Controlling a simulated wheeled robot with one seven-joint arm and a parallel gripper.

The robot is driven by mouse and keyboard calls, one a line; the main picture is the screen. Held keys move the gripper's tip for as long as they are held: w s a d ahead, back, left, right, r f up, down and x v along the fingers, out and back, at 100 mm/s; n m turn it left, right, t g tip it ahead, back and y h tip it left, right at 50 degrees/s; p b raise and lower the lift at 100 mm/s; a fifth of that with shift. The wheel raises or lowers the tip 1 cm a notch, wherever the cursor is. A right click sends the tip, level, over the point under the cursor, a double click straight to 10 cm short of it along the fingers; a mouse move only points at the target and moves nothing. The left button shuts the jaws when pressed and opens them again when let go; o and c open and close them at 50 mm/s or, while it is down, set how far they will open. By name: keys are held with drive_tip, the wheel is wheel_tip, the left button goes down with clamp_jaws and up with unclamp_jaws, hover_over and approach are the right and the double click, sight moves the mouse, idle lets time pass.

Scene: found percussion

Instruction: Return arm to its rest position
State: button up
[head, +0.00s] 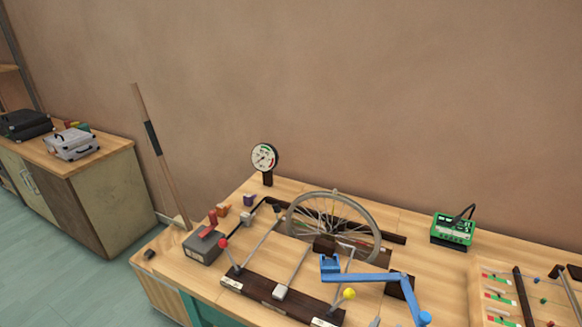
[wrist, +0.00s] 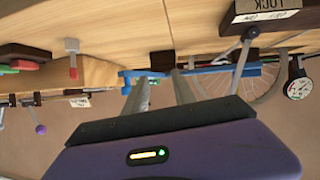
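My gripper (wrist: 160,76) shows in the wrist view, with a purple body and two grey fingers. The fingers stand apart, with nothing seen held between them. Beyond the fingertips is a blue crank bar (wrist: 240,72), with a dark block (wrist: 162,60) in line with the gap; I cannot tell how far off they are. The same blue crank (head: 365,277) stands in front of the spoked wheel (head: 334,228) in the head view. The purple gripper body is not seen in the head view.
The wooden bench holds a dial gauge (head: 264,158), a grey box (head: 204,246), levers with red (head: 222,243) and yellow (head: 349,293) knobs, a green meter (head: 452,230) and a slider panel (head: 500,297). A pole (head: 160,155) leans on the wall. A cabinet (head: 100,190) stands left.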

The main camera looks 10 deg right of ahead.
drive_tip(key=a+n+t+y, duration=0.1)
drive_tip(key=s+a+f+n+y, duration=0.1)
drive_tip(key=a+n, duration=0.1)
drive_tip(key=s+a+n+t+y, duration=0.1)
drive_tip(key=y, duration=0.1)
drive_tip(key=shift+a+f+t, duration=0.15)
drive_tip(key=shift+a+t, duration=0.15)
drive_tip(key=shift+a, duration=0.05)
drive_tip(key=s+a+r+n+t+y, duration=0.25)
drive_tip(key=s+r, duration=0.35)
drive_tip(key=s, duration=0.4)
drive_tip(key=s+a+r+n+t+y, duration=0.15)
drive_tip(key=s+r+y, duration=0.3)
drive_tip(key=s, duration=0.55)
drive_tip(key=s+d+m+g+h, duration=0.1)
drive_tip(key=s+d+h, duration=0.1)
drive_tip(key=s, duration=0.6)
drive_tip(key=shift+s+d+r, duration=0.2)
drive_tip(key=shift+s+d, duration=0.1)
drive_tip(key=shift+d, duration=0.25)
clamp_jaws()
